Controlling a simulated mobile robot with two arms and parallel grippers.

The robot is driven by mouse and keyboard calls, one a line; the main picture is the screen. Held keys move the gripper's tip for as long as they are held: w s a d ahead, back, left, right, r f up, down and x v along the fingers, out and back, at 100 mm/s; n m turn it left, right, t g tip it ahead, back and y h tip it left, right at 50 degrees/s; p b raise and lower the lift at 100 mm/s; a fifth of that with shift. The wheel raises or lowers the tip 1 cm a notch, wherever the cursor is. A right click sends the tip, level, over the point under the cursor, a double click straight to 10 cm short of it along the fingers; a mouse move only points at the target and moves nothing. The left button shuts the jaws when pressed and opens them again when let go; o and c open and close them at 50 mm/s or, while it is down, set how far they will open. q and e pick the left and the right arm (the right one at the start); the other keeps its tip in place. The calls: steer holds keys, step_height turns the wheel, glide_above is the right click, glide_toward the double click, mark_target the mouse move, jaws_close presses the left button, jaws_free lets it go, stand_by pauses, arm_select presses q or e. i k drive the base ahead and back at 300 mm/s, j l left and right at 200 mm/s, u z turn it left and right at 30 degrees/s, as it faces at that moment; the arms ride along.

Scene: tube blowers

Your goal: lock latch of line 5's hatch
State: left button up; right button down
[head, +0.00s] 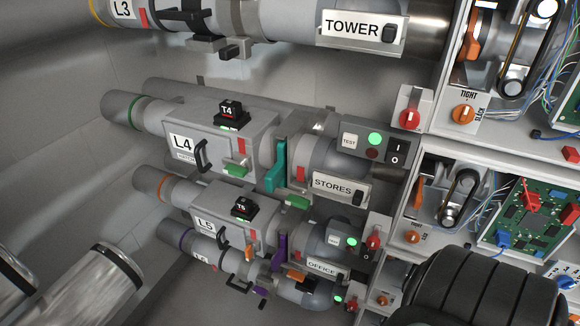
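Line 5's hatch (204,225) is a grey box cover labelled L5 on the duct with the orange band, left of centre and low in the head view. It has a black handle (223,237) and looks closed. At its right side sit a red piece (249,238) and a small orange lever (247,252), which appear to be the latch. They are too small to tell whether the latch is locked. A black T5 block (242,206) sits on top. Neither gripper's fingers show in this view, and nothing is seen touching the hatch.
A tall teal lever (276,168) and a purple lever (278,250) stand up from the ducts. Open electrical cabinets (440,150) fill the right side.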

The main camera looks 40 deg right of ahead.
mark_target(249, 251)
steer(key=z, duration=1)
